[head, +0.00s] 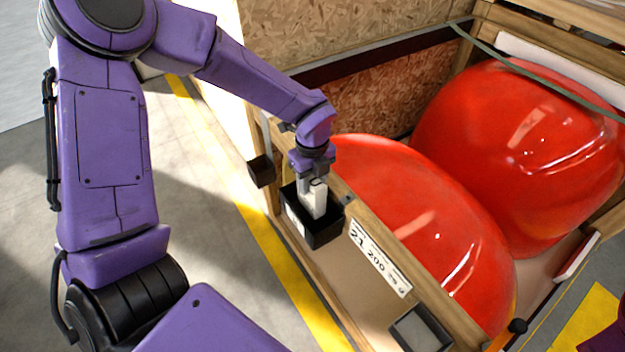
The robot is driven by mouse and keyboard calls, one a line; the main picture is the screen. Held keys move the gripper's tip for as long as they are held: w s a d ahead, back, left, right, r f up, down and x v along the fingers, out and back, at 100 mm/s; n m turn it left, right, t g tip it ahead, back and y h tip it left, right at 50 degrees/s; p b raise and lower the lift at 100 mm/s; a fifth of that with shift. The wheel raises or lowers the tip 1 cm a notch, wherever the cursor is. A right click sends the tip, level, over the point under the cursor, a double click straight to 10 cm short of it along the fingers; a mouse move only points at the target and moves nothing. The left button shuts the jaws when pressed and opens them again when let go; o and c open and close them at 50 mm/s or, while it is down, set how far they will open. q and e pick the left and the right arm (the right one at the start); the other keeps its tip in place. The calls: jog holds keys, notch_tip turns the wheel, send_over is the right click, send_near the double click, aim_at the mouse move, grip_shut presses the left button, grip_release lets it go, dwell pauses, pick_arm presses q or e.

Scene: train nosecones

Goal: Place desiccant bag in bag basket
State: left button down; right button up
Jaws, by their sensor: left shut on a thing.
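The bag basket (322,236) is a small black open-topped box on the near side of the wooden crate, with a white label on its front. My left gripper (312,192) points down over it and is shut on the desiccant bag (314,205), a pale, narrow piece. The bag's lower part reaches into the basket's opening, and its bottom end is hidden by the basket wall. I cannot tell whether it touches the basket floor. My right gripper is not in view.
The wooden crate (375,310) holds two large glossy red nosecones, a near one (420,215) and a far one (520,140). A smaller dark box (261,171) sits left of the basket. A grey-framed tray or holder (420,330) is at lower right. A green strap (540,72) crosses the far nosecone.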

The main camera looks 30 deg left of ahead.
pick_arm(q)
jog(key=shift+s+f+b, duration=0.1)
jog(key=shift+s+b, duration=0.2)
jog(key=shift+s, duration=0.25)
jog(key=c, duration=1)
grip_release()
jog(key=o, duration=0.4)
jog(key=shift+w, duration=0.15)
jog(key=shift+w+f, duration=0.1)
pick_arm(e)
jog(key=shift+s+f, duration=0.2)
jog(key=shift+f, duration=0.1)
